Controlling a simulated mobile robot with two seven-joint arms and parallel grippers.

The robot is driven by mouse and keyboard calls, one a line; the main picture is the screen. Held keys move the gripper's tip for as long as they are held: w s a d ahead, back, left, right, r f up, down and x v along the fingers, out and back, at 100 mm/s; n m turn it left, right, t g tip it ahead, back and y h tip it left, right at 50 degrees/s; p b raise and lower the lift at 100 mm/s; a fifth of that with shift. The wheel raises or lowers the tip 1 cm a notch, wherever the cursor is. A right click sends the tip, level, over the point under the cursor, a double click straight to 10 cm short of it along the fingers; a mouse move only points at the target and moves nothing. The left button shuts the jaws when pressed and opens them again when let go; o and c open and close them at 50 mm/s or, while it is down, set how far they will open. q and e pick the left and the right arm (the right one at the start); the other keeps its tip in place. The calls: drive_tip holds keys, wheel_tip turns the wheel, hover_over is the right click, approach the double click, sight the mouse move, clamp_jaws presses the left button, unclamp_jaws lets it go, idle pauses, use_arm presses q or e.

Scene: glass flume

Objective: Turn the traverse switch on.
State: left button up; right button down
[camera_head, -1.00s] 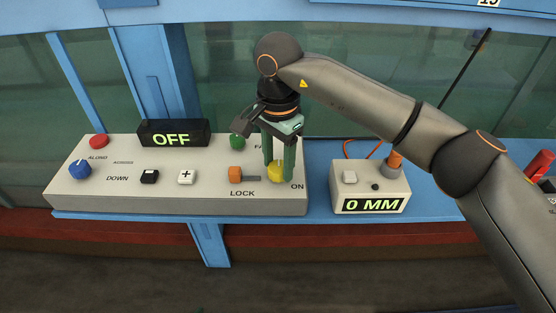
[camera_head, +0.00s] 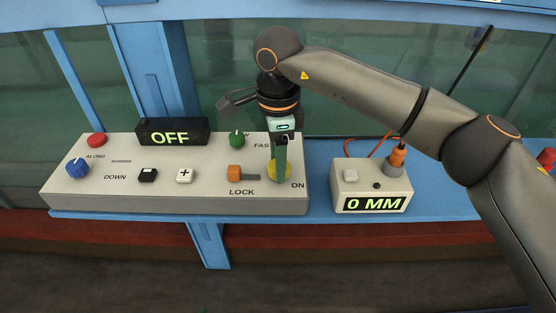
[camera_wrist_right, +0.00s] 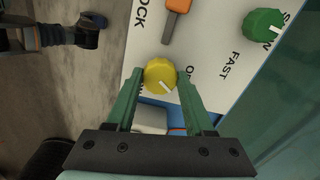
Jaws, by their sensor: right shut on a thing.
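A yellow knob (camera_head: 286,171) sits at the right end of the pale control panel (camera_head: 110,197), by the printed word ON. My right gripper (camera_head: 279,172) points down with its green fingers on either side of the knob, shut on it. In the right wrist view the yellow knob (camera_wrist_right: 158,72) lies between the fingertips (camera_wrist_right: 160,78). Its white pointer line slants toward the lower right there, and a label beside it is partly hidden by a finger. The panel's display (camera_head: 171,137) reads OFF. My left gripper is not in view.
An orange lock slider (camera_head: 235,171) lies just left of the yellow knob, and a green knob (camera_head: 237,139) stands behind it. A blue knob (camera_head: 77,168) and red button (camera_head: 97,140) are at far left. A small box (camera_head: 372,187) reading 0 MM stands to the right.

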drive_tip(key=m, duration=0.5)
drive_tip(key=shift+w+m+b, duration=0.1)
drive_tip(key=shift+m+b, duration=0.2)
drive_tip(key=shift+b, duration=0.1)
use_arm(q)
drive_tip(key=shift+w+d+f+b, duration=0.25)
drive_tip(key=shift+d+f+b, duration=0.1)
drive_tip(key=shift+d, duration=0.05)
use_arm(e)
drive_tip(key=m, duration=0.5)
drive_tip(key=shift+m, duration=0.4)
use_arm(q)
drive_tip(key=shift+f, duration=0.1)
use_arm(e)
drive_tip(key=shift+c, duration=1.4)
unclamp_jaws()
use_arm(q)
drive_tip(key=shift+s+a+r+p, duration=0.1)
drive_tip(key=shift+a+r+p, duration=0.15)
drive_tip(key=shift+p, duration=0.15)
use_arm(e)
wheel_tip(320, 180, up, 13)
drive_tip(key=shift+f, duration=0.2)
